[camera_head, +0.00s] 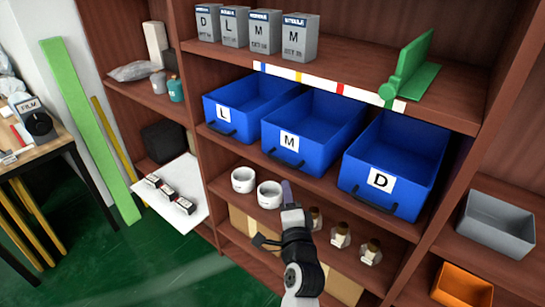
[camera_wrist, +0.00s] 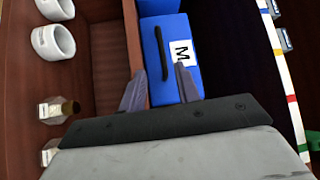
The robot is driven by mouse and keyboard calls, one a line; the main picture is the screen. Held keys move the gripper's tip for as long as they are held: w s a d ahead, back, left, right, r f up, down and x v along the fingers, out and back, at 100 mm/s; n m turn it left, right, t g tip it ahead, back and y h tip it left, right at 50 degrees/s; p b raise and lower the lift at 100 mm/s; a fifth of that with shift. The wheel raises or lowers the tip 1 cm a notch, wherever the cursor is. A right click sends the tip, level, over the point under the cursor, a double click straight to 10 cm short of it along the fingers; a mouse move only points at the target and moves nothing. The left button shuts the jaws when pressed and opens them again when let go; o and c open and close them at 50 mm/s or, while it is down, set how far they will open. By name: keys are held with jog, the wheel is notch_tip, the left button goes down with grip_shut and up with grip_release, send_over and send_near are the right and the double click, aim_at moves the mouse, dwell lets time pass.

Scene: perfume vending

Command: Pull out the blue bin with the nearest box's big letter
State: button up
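Grey boxes stand in a row on the top shelf, marked D (camera_head: 207,22), L (camera_head: 233,27), M (camera_head: 264,33) and M (camera_head: 298,38); the rightmost M box looks nearest to me. Below are three blue bins labelled L (camera_head: 250,105), M (camera_head: 312,132) and D (camera_head: 395,165), each with a black front handle. My gripper (camera_head: 287,188) is in front of and below the M bin. In the wrist view, my gripper (camera_wrist: 160,72) is open and empty, its fingers spread towards the M bin (camera_wrist: 186,95) and its black handle (camera_wrist: 161,53).
White cups (camera_head: 268,194) and small bottles (camera_head: 340,235) stand on the shelf below the bins, close to my arm. A green holder (camera_head: 415,75) stands on the top shelf. Grey (camera_head: 497,224) and orange (camera_head: 462,287) bins are at right. A white board (camera_head: 182,200) sticks out at left.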

aim_at(279, 160)
jog(key=w+p, duration=0.1)
jog(key=w, duration=0.3)
jog(key=w+a+r+p, duration=0.1)
jog(key=w, duration=0.3)
jog(key=w+a+p, duration=0.1)
jog(key=w, duration=0.3)
jog(key=shift+r, duration=0.35)
grip_shut()
